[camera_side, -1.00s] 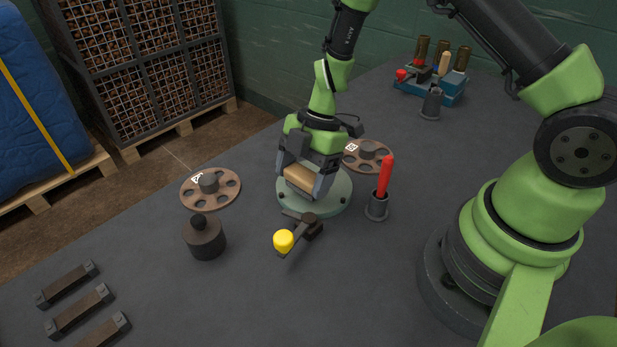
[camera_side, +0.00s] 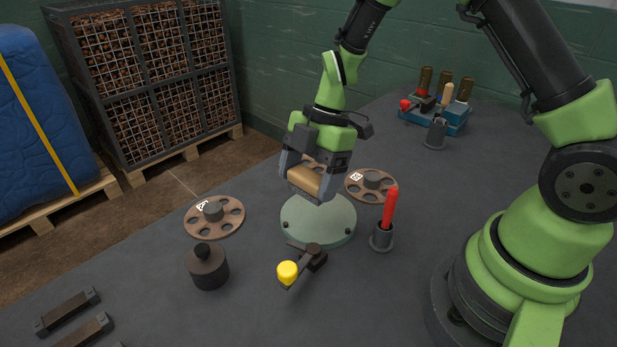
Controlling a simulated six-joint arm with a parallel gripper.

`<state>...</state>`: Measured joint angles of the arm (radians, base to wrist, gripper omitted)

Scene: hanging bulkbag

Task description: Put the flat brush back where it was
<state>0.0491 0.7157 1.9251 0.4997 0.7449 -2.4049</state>
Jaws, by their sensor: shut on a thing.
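My gripper (camera_side: 316,180) is shut on a tan, block-like thing, which I take to be the flat brush (camera_side: 305,180). It is held between the two grey fingers, tilted a little, above the round pale green plate (camera_side: 318,222). A gap seems to show between the brush and the plate. The brush's underside is hard to make out.
A red-handled tool (camera_side: 390,208) stands in a dark holder (camera_side: 381,238) right of the plate. A yellow-knobbed clamp (camera_side: 288,272) is in front, a dark weight (camera_side: 207,267) and a holed disc (camera_side: 215,217) left. A blue rack (camera_side: 450,122) stands at the back.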

